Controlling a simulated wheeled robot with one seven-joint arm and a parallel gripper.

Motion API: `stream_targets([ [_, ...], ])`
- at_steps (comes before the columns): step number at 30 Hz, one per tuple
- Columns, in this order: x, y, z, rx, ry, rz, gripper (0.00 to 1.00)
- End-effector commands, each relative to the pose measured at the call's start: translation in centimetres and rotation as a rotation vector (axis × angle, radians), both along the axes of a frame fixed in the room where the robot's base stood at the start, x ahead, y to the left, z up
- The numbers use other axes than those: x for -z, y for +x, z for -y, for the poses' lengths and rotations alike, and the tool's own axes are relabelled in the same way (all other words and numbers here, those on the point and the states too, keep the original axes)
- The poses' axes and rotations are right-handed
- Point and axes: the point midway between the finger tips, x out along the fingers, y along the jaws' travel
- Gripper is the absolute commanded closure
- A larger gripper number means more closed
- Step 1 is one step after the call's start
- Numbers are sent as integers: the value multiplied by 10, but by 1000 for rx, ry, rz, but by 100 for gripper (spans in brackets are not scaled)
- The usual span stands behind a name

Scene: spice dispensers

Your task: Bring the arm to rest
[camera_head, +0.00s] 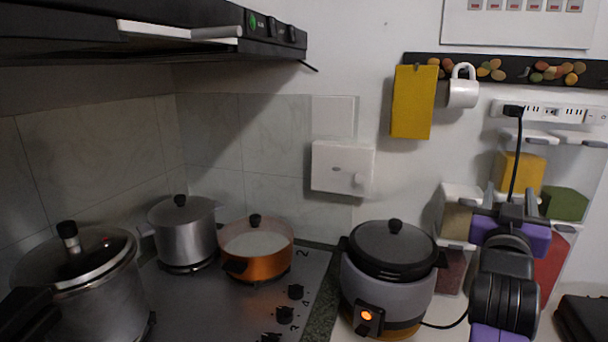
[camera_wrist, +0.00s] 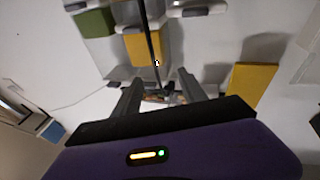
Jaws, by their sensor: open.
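My gripper (camera_head: 511,194) is in front of the spice dispensers at the right of the head view, its fingers pointing up. In the wrist view my gripper (camera_wrist: 160,88) shows two grey fingers spread apart with nothing held between them. The dispensers hold yellow (camera_head: 521,173), green (camera_head: 565,204), red (camera_head: 550,268) and brown (camera_head: 452,270) contents. My arm hides part of them. The wrist view shows a yellow dispenser (camera_wrist: 142,50) and a green one (camera_wrist: 93,23) beyond the fingers.
A grey cooker (camera_head: 388,292) with a black lid and lit orange light stands left of my arm. Pots, including a copper one (camera_head: 256,262), stand on the stove (camera_head: 225,300). A black cable hangs from the power strip (camera_head: 560,113) near my gripper. A white mug (camera_head: 463,93) hangs above.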

Motion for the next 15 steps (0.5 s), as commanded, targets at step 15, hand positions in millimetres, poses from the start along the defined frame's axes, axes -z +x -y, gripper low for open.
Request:
stream_targets([
  [15,104,-115,-90,-333,-268,38,50],
])
